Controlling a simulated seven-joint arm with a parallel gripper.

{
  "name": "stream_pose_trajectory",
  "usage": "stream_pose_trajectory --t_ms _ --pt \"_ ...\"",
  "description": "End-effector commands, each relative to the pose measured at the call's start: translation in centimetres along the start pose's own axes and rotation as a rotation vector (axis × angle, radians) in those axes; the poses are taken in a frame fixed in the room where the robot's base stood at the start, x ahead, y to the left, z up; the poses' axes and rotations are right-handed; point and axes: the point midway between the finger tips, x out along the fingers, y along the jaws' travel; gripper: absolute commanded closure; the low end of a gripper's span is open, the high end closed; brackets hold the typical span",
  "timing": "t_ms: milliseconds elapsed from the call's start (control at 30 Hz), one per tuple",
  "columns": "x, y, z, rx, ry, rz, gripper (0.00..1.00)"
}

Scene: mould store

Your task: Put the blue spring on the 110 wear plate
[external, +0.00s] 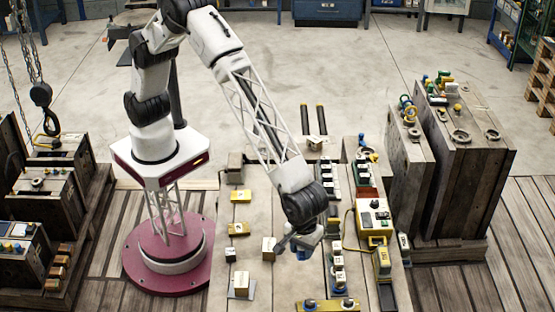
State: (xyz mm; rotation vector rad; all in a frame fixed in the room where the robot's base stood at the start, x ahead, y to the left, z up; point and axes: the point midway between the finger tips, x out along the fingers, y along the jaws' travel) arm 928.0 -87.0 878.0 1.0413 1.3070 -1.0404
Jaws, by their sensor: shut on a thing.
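My gripper (301,247) points down over the middle-right of the bench. It is shut on a small blue thing (304,256), which looks like the blue spring; the fingers and wrist partly hide it. Two yellow plates lie on the bench to the left of my gripper, one farther back (240,195) and one nearer (237,229). Both carry small marks that are too small to read, so I cannot tell which plate is the 110 wear plate.
A pale block (268,249) stands just left of my gripper. Another block (241,281) stands on a grey plate in front. Rows of small black and white parts (338,264) and a yellow control box (374,218) are to the right. Bare bench lies around the yellow plates.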

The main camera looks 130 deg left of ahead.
Motion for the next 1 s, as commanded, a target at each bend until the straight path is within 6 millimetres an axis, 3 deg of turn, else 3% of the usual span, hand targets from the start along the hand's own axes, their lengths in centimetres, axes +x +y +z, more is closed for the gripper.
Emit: stream_pose_trajectory --t_ms 367,1000 --pt "-0.7 -7.2 -5.6 -0.118 0.0 -0.001 0.89" --pt "-0.6 -23.8 -15.3 -0.355 0.001 -0.001 0.89"
